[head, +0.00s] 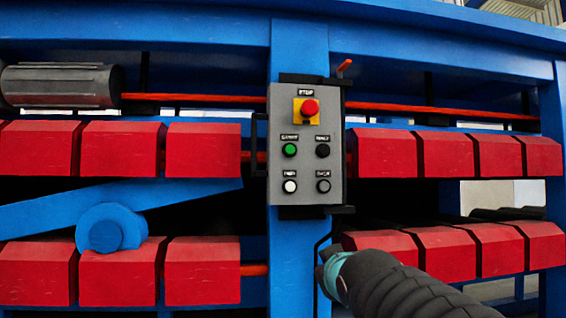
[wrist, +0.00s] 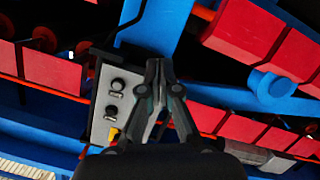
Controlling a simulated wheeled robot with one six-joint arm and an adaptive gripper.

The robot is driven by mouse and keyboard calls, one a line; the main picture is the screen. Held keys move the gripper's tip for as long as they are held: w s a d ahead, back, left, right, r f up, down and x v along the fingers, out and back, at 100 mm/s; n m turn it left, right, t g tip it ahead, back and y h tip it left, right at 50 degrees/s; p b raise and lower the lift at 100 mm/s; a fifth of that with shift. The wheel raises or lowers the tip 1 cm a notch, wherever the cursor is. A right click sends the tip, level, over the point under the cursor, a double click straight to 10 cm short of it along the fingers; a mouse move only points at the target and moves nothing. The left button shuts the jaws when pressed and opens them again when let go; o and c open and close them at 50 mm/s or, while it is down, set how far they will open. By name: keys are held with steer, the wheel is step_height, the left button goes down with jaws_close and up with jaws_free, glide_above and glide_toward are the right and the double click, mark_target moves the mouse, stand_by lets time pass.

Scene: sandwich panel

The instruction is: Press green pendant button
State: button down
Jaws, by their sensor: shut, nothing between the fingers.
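The green button (head: 289,150) sits at the left of the grey control panel (head: 335,185), below the red stop knob (head: 309,107) on its yellow plate. A black button (head: 322,151) is to its right. In the wrist view my gripper (wrist: 159,64) is shut and empty, in front of the right part of the tilted panel (wrist: 99,128). Two black buttons show there left of the fingers; the green button does not show. In the head view my arm is at lower right and the fingers cannot be made out.
The panel is mounted on a blue upright post (head: 298,50). Red blocks (head: 203,150) line both sides in two rows. A blue diagonal beam (head: 40,215) and a grey cylinder (head: 60,86) are at left. Orange rods run horizontally behind.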

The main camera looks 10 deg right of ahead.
mark_target(293, 151)
steer(key=w+a+r+n+t+y+b, duration=0.1)
steer(key=w+r+n+t+y+b, duration=0.2)
steer(key=r, duration=0.9)
steer(key=w+a+r+n+t+y+b, duration=0.1)
steer(key=w+r+n+t+y+b, duration=0.2)
steer(key=w+r+n+t, duration=0.4)
step_height(293, 151, up, 6)
steer(key=shift+w+a+f+n+t+y, duration=0.1)
steer(key=shift+w+a+n+t+y, duration=0.2)
steer(key=shift+n+t, duration=0.25)
steer(key=shift+w+p, duration=1.4)
steer(key=shift+w, duration=3)
steer(key=shift+w, duration=0.1)
steer(key=shift+w, duration=0.3)
